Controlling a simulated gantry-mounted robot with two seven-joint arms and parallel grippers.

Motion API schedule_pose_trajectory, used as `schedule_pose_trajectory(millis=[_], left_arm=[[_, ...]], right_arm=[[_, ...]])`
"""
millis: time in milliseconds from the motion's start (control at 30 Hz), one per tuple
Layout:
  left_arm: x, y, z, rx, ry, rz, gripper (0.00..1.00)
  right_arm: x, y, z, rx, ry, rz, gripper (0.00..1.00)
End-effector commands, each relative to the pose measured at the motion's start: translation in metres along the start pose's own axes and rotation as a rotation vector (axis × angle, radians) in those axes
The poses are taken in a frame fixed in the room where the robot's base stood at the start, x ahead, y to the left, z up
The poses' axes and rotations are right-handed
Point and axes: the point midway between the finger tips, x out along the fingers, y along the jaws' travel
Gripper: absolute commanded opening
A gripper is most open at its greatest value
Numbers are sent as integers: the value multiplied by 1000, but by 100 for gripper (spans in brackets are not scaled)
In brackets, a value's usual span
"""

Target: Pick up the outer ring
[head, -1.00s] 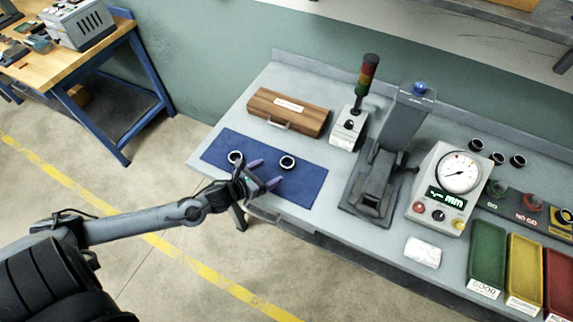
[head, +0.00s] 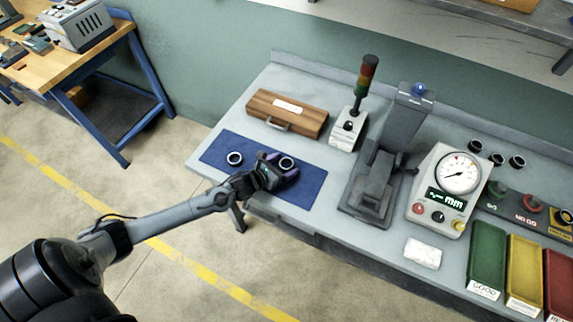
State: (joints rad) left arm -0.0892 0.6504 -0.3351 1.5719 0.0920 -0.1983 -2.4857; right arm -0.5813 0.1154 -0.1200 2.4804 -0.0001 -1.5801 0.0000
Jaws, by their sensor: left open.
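Two dark-rimmed rings with pale centres lie on the blue mat (head: 305,193). The left ring (head: 234,158) lies clear of my gripper. The right ring (head: 287,164) is at the fingers of my left gripper (head: 278,165). The gripper is open, with its purple fingertips beside or around this ring; I cannot tell whether they touch it. Several more dark rings (head: 496,160) stand at the back right of the bench. Which one is the outer ring cannot be told from looks alone. My right gripper is not in view.
A wooden case (head: 287,113) and a signal light tower (head: 368,78) stand behind the mat. A grey press-like fixture (head: 376,187) and a dial gauge (head: 459,175) stand to the right. Green, yellow and red bins (head: 487,250) are at the far right.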

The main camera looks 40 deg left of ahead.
Motion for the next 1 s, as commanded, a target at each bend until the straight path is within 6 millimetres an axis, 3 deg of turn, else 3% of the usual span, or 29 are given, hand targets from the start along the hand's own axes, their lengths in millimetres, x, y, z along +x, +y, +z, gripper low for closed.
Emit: schedule_pose_trajectory(millis=[167,567,1000], left_arm=[[0,0,0,0,0,0,83],[0,0,0,0,0,0,22],[-3,1,8,1,-2,0,21]], right_arm=[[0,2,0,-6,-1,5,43],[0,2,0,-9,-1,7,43],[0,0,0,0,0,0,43]])
